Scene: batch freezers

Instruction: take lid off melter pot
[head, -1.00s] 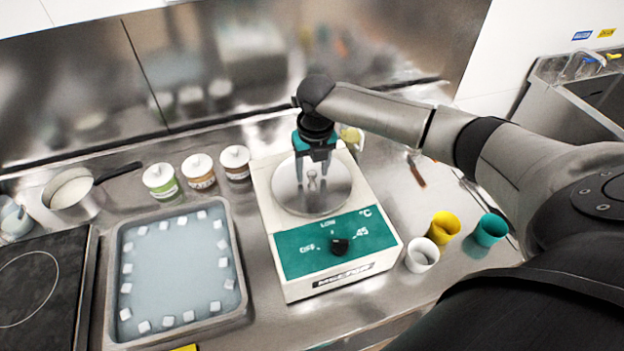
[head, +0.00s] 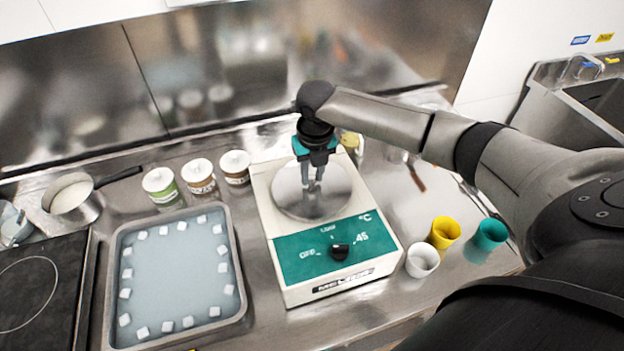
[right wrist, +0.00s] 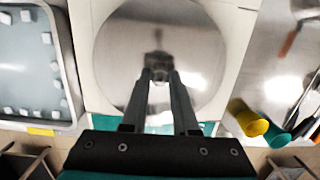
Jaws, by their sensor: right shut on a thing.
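The melter pot (head: 345,262) is a white box with a teal front panel and a black knob, standing on the steel counter. Its round shiny metal lid (head: 340,196) lies flat on top, and it also shows in the right wrist view (right wrist: 110,60). My right gripper (head: 313,187) points down over the middle of the lid and is shut on the lid's knob. In the right wrist view, the fingers (right wrist: 158,78) meet at the small knob, which they partly hide. The lid appears seated on the pot. My left gripper is not in view.
A grey tray (head: 240,290) with pale liquid and several white cubes lies left of the melter. Three lidded jars (head: 199,177) stand behind it. White (head: 422,260), yellow (head: 444,232) and teal (head: 487,240) cups stand at right. A saucepan (head: 72,198) is far left.

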